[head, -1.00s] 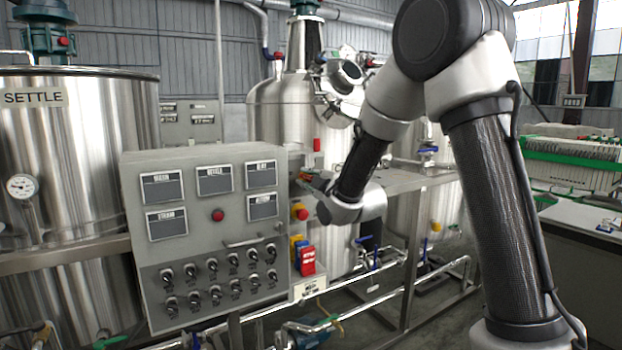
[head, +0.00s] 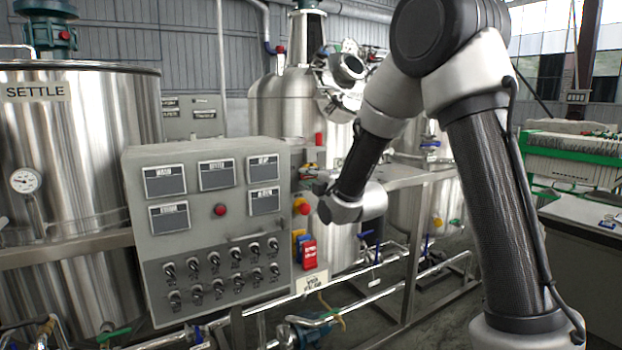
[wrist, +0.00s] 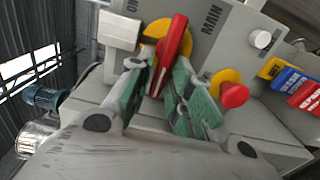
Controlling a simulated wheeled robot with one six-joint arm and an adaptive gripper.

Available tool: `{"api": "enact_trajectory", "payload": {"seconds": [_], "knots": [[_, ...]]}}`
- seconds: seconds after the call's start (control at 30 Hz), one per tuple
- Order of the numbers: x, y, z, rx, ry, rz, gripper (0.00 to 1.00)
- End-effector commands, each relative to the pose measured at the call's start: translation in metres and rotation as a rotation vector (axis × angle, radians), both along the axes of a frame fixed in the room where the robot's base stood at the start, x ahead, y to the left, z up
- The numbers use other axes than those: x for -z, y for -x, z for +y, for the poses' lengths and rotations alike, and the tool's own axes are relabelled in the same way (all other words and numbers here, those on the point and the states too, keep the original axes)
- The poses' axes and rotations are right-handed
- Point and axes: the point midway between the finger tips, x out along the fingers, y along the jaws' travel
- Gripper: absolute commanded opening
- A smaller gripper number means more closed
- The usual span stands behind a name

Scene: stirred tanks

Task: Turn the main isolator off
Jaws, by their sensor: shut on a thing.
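The main isolator is a red handle (wrist: 173,52) on a yellow disc (wrist: 152,45), on a grey panel face lettered MAIN, with ON partly cut off at the top edge of the wrist view. My gripper (wrist: 158,78) has its green-padded fingers on both sides of the red handle and is shut on it. The handle slants slightly from the disc between the pads; its near end lies between the fingers. In the head view my gripper (head: 314,181) is at the right side of the grey control box, small and partly hidden by my wrist, so the handle is unclear there.
A red mushroom button (wrist: 235,95) on a yellow base is close to the right finger. Yellow, blue and red blocks (wrist: 290,85) lie further right. The grey control box (head: 137,245) carries several knobs. A rail and pipes run below; a steel tank (head: 262,110) stands behind.

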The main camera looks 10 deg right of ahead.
Motion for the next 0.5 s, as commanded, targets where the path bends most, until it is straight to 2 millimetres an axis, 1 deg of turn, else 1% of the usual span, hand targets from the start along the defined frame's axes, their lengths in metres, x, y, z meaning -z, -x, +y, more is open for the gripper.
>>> {"api": "enact_trajectory", "payload": {"seconds": [0.27, 0.3, 0.33, 0.5], "knots": [[0.0022, 0.0006, -0.0002, 0.000, 0.001, 0.005, 0.00], [0.0022, 0.0006, -0.0002, 0.000, 0.001, 0.005, 0.28], [0.0021, 0.0006, -0.0002, 0.000, 0.001, 0.005, 0.33], [0.0013, 0.0004, -0.0001, 0.000, 0.000, 0.003, 0.33]]}}
